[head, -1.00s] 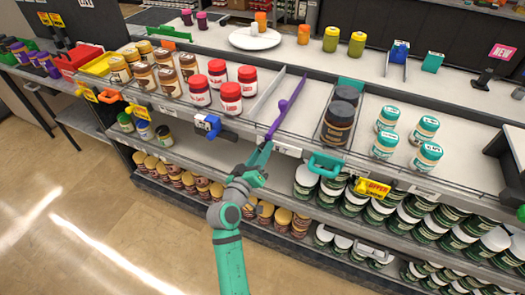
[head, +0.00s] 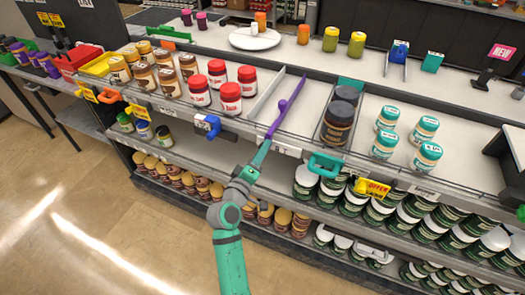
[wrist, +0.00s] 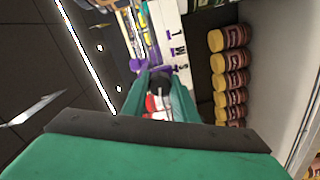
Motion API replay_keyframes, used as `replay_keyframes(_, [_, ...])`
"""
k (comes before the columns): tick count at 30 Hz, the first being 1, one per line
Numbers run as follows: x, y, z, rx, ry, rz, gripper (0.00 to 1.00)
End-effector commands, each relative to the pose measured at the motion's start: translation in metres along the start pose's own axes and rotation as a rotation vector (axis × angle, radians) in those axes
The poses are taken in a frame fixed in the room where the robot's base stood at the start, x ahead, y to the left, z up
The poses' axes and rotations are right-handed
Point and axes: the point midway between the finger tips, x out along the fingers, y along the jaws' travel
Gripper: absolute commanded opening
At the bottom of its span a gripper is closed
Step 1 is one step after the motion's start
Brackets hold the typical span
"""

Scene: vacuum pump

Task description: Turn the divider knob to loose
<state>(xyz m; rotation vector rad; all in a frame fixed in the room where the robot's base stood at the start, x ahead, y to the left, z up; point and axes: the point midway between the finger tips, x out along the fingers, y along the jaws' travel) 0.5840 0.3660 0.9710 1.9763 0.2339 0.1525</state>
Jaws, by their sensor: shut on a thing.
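A purple divider (head: 292,95) stands on the upper shelf between the red-lidded jars and the dark jars, with a round purple bump (head: 283,105) along its length. My green gripper (head: 266,143) is at the divider's front end, at the shelf's front edge. In the wrist view my gripper's fingers (wrist: 160,84) are closed around a small dark piece (wrist: 160,82), which appears to be the divider knob, with purple parts (wrist: 137,65) just beyond it. The fingers cover most of the knob, so its turn position cannot be told.
Red-lidded jars (head: 231,98) stand left of the divider and dark jars (head: 338,120) right of it. A blue clip (head: 207,126) and a teal handle (head: 325,163) flank my gripper on the shelf front.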

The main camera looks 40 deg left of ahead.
Motion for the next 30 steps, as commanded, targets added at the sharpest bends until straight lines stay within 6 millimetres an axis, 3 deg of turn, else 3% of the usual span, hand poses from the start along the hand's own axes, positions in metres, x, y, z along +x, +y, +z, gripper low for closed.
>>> replay_keyframes(8, [-0.001, -0.002, 0.000, 0.000, 0.001, -0.004, 0.04])
replay_keyframes(9, [-0.001, -0.002, 0.000, 0.000, 0.000, -0.004, 0.35])
replay_keyframes(11, [-0.001, -0.002, 0.000, 0.000, 0.000, -0.003, 0.45])
replay_keyframes(22, [-0.005, -0.001, 0.000, 0.001, 0.001, -0.002, 0.45])
replay_keyframes(30, [-0.048, -0.002, 0.000, 0.001, 0.001, -0.004, 0.45])
